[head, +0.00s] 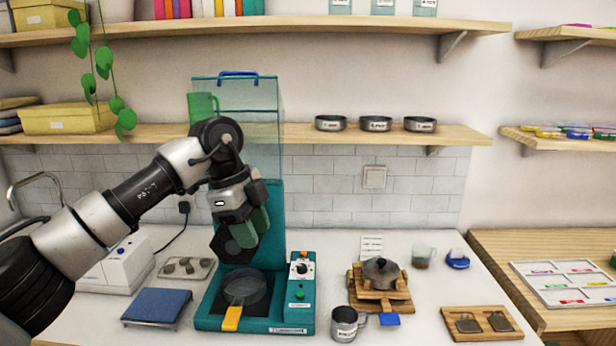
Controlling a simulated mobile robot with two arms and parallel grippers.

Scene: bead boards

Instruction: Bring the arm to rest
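My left arm comes in from the left and reaches over the left part of the counter. Green finger pads show at the gripper's end, beside a dark angular shape. I cannot tell whether that shape belongs to the gripper or the machine, or whether the fingers are open or shut. My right gripper is not in view.
A blue pad (157,306) and a small tray (186,268) lie left of the machine. A metal cup (345,325), a wooden stand (391,301) and a wooden tray (462,335) are to the right. The shelf (300,134) crosses behind the arm.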

